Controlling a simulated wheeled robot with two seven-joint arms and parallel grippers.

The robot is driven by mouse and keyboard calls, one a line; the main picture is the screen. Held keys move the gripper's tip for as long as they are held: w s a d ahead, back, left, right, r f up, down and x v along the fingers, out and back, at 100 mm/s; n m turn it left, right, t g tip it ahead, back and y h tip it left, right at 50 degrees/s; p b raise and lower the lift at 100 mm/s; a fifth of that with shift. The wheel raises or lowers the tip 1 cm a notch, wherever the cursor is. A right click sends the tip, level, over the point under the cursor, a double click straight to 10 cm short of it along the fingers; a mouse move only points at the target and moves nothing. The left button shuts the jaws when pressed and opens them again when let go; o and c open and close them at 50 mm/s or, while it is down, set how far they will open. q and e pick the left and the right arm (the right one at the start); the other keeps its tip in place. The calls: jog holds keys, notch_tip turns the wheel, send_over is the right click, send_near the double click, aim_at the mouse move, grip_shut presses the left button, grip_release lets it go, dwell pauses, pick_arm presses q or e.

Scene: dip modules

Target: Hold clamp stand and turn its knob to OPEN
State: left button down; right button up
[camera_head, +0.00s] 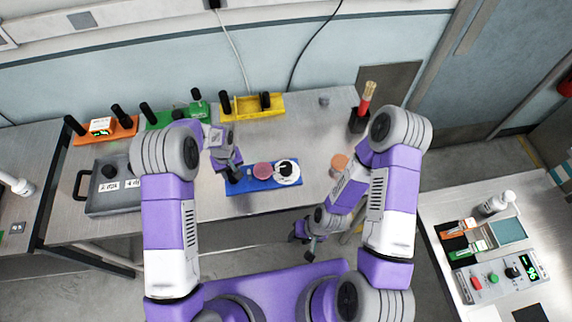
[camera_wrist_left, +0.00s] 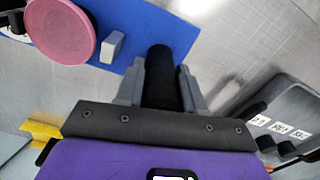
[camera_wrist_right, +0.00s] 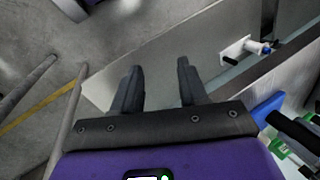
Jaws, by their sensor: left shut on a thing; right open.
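The clamp stand has a blue base (camera_head: 250,188) lying on the table, with a pink disc (camera_head: 263,170) in its middle and a white dial with a black knob (camera_head: 287,170) at its right end. Any lettering on the dial is too small to read. My left gripper (camera_wrist_left: 162,78) is shut on the black post (camera_wrist_left: 163,60) at the left end of the base. My right gripper (camera_wrist_right: 158,82) is open and empty, low at the table's front edge, away from the knob.
Orange (camera_head: 105,130), green (camera_head: 180,113) and yellow (camera_head: 252,106) modules with black posts stand along the back. A grey labelled case (camera_head: 115,200) is at left. A black holder with a red-handled tool (camera_head: 366,95) is at back right. An orange disc (camera_head: 340,161) lies near my right arm.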

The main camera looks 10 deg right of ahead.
aim_at(286, 166)
dwell(0.4)
jog(key=o, duration=0.3)
jog(key=shift+w, duration=0.1)
jog(key=w+a+r+n, duration=0.2)
jog(key=w, duration=0.5)
jog(key=shift+w+a+r+y, duration=0.25)
jog(key=shift+w+a+y, duration=0.05)
jog(key=shift+a+y, duration=0.1)
jog(key=shift+n+g+h, duration=0.4)
jog(key=shift+n+g, duration=0.1)
jog(key=shift+n, duration=0.4)
jog(key=w+r, duration=0.1)
jog(key=w, duration=0.2)
jog(key=w+r, duration=0.1)
jog(key=w, duration=0.1)
jog(key=shift+w+a+r, duration=0.15)
jog(key=shift+w+r, duration=0.1)
jog(key=shift+r, duration=0.05)
jog(key=w+d+r+n+h, duration=0.1)
jog(key=w+d+r+h, duration=0.25)
jog(key=w+r, duration=0.75)
jog(key=shift+h, duration=0.35)
jog(key=f, duration=1.2)
jog(key=shift+w+a+f, duration=0.1)
jog(key=shift+w+a, duration=0.1)
jog(key=shift+w, duration=0.1)
jog(key=shift+c, duration=0.4)
jog(key=c, duration=0.7)
